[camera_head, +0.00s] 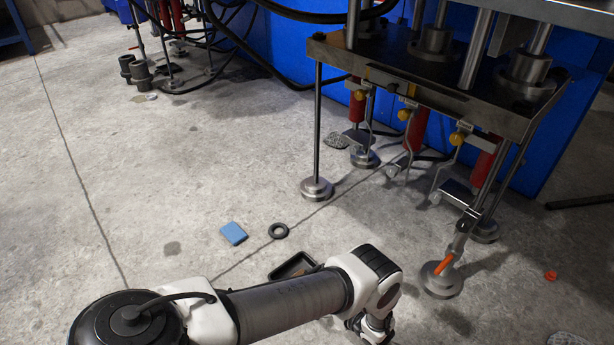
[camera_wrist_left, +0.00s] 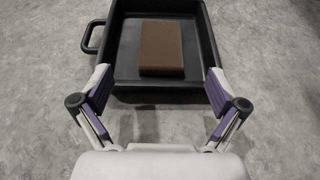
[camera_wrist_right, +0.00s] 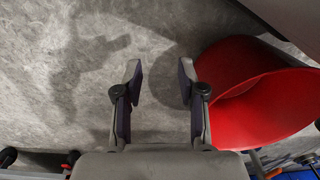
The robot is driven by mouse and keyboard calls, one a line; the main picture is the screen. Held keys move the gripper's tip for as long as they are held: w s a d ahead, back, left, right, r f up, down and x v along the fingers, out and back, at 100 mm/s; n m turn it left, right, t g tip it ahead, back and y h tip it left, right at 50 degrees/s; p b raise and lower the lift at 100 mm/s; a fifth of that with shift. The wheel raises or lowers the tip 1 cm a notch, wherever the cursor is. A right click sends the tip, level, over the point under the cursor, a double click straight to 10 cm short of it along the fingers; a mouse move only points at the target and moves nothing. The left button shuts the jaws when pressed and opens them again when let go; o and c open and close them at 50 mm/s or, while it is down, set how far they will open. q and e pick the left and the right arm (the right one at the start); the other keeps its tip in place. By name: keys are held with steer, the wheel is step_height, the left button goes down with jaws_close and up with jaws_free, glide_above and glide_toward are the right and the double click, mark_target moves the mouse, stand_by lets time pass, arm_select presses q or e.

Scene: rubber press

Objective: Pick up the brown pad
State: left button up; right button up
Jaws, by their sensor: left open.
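The brown pad (camera_wrist_left: 160,47) is a flat rectangular block lying inside a black tray (camera_wrist_left: 122,84) in the left wrist view. The tray has a handle on its left side. My right gripper (camera_wrist_right: 161,75) is open and empty in the right wrist view, away from the tray.
A metal press frame (camera_head: 440,85) on round feet stands at right. A red container (camera_wrist_right: 240,95) is close beside my right gripper. The left floor is mostly clear.

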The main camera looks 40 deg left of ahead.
arm_select(q)
steer(key=b+x, duration=0.1)
steer(key=x, duration=0.1)
steer(key=b+x, duration=0.1)
steer(key=x, duration=0.2)
steer(key=b+x, duration=0.2)
steer(key=x, duration=0.1)
steer(key=shift+f, duration=0.3)
steer(key=shift+w+a, duration=0.1)
steer(key=shift+a, duration=0.1)
steer(key=shift+r, duration=0.15)
steer(key=shift+c, duration=0.4)
steer(key=c, duration=1.2)
